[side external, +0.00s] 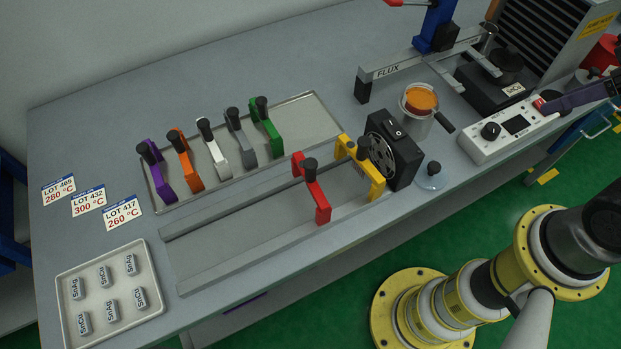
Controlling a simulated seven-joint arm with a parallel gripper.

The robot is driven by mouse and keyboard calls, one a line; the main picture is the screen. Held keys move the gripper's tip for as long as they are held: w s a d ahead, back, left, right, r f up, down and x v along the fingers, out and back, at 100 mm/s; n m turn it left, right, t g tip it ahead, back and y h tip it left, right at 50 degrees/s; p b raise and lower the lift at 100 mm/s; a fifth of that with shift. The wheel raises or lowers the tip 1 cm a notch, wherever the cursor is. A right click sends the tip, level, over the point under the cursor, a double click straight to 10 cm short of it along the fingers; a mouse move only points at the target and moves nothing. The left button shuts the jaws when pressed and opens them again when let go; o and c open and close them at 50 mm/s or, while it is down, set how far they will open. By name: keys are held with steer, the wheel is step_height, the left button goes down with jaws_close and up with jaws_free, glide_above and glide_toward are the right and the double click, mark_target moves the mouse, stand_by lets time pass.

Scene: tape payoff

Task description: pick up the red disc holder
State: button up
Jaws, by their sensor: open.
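The red disc holder (321,201) is a red bracket with a black knob on top. It stands upright on the long grey rail (220,248), toward the rail's right end. A yellow holder (376,184) of similar shape stands just to its right, apart from it, beside a black box with a round grille (403,150). My gripper is outside the picture; only my yellow and white arm shows at the lower right. Nothing is seen touching the red holder.
Behind the rail, a tray (318,112) holds purple, orange, white, grey and green holders.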

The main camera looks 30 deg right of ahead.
steer(key=w+a+r+n+g, duration=0.1)
steer(key=w+a+r+n, duration=0.3)
steer(key=w+r+n, duration=0.4)
steer(key=n+g, duration=0.5)
steer(key=n, duration=0.6)
glide_above(310, 163)
step_height(310, 163, down, 8)
steer(key=r, duration=0.1)
steer(key=f, duration=0.8)
steer(key=shift+s+d+f, duration=0.2)
steer(key=shift+d, duration=0.05)
steer(key=shift+w+a+f, duration=0.1)
steer(key=shift+a+f, duration=0.05)
steer(key=shift+f, duration=1.15)
steer(key=shift+w+a+f, duration=0.1)
steer(key=shift+f, duration=1.15)
jaws_close()
